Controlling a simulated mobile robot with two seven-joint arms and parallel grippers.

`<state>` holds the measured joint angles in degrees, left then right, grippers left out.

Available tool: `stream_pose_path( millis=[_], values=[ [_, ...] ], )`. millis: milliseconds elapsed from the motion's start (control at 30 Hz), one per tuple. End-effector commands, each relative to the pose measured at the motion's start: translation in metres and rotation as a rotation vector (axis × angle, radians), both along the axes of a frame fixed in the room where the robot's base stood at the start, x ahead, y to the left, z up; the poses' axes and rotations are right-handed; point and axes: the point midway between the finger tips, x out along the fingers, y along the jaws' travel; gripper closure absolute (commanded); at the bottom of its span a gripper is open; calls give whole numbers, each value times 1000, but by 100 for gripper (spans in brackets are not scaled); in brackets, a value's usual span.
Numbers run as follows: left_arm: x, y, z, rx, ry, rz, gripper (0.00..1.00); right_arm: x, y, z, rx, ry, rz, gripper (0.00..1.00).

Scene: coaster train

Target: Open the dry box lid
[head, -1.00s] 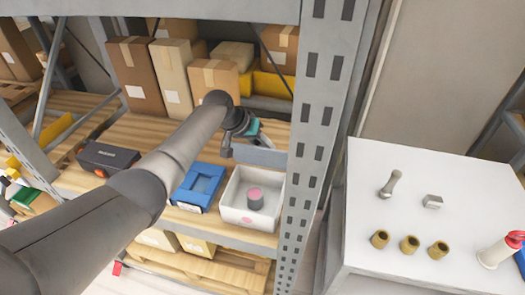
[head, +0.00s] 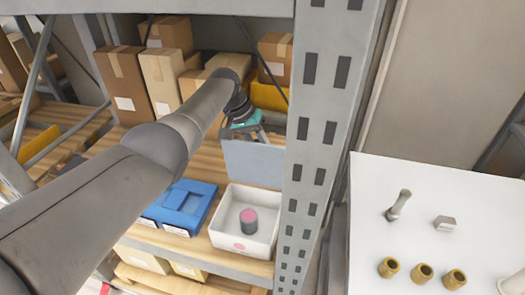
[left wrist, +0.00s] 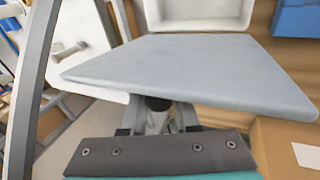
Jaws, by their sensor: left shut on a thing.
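The white dry box (head: 266,241) stands open on the wooden shelf beside the rack post, with a dark cylinder with a pink top (head: 248,221) inside. Its grey lid (head: 252,164) stands up at the box's back side in the head view. My left gripper (head: 245,130) is at the lid's upper edge, shut on it. In the left wrist view the lid (left wrist: 195,70) fills the middle, with the box (left wrist: 205,17) beyond it. The lid partly hides the gripper's fingertips (left wrist: 158,108) there. My right gripper is not in view.
A blue bin (head: 183,226) sits left of the box. Cardboard boxes (head: 162,80) stand behind my left arm. The perforated rack post (head: 318,125) rises close on the right. A white table (head: 440,200) beyond it holds several small parts.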

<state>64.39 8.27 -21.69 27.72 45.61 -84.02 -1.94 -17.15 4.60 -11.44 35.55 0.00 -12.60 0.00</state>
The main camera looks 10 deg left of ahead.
Motion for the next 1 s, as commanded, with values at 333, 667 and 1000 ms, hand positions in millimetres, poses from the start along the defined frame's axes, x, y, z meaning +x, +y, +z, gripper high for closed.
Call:
stream_pose_path(
  millis=[333, 667, 1000],
  values=[
    [0, -1, -1, 0, 1, 0, 100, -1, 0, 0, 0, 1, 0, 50],
    [0, 0, -1, 0, 2, -1, 42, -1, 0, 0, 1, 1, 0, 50],
    [-1, 3, 7, 0, 0, 0, 42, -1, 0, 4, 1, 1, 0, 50]
  ],
)
